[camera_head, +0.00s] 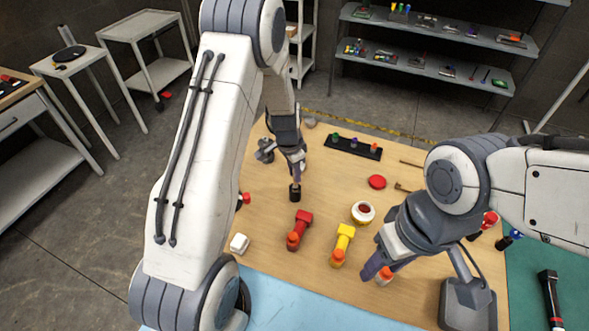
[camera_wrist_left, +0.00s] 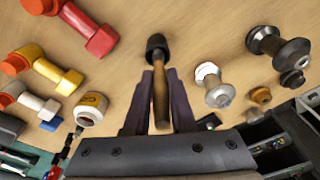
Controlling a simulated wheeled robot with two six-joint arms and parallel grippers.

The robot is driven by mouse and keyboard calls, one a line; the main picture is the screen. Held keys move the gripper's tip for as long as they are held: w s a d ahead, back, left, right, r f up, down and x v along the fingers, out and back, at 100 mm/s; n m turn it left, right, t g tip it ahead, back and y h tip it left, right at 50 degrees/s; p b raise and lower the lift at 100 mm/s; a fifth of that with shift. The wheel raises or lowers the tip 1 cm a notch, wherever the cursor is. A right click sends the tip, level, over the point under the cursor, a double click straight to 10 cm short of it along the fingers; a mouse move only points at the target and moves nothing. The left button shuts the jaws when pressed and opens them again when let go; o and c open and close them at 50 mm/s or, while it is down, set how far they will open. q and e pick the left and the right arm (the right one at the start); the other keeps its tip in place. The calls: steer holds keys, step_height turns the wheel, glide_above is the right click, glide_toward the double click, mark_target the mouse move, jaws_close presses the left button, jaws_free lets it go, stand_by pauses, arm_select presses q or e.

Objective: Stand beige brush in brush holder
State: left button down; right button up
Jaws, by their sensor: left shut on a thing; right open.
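The beige brush shows its tan wooden handle (camera_wrist_left: 160,100) between the fingers in the left wrist view. My left gripper (camera_head: 297,160) is shut on that handle, over the left part of the wooden table. A black cylindrical piece (camera_head: 295,193) is at the handle's far end, also in the left wrist view (camera_wrist_left: 157,46). I cannot tell whether it is the brush's head or a separate cup, or whether it touches the table. I cannot pick out the brush holder with certainty. My right gripper (camera_head: 377,266) is open near the table's front, beside an orange-topped piece (camera_head: 385,275).
Red (camera_head: 300,230) and yellow (camera_head: 342,245) pipe-like pieces and a white jar (camera_head: 363,212) stand near the left gripper. A black strip with coloured pieces (camera_head: 353,147) lies behind. Grey metal fittings (camera_head: 265,150) are at the table's left edge.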

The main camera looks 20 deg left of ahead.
arm_select(q)
steer(key=shift+f, duration=0.75)
steer(key=shift+f+b, duration=0.55)
steer(key=shift+b, duration=0.25)
steer(key=c, duration=0.7)
jaws_free()
steer(key=r, duration=0.3)
steer(key=s+r+b, duration=0.1)
steer(key=r, duration=0.3)
steer(key=r+b, duration=0.1)
steer(key=r, duration=0.2)
steer(key=shift+s+a+r, duration=0.15)
steer(key=shift+a+r, duration=0.05)
steer(key=shift+a, duration=0.15)
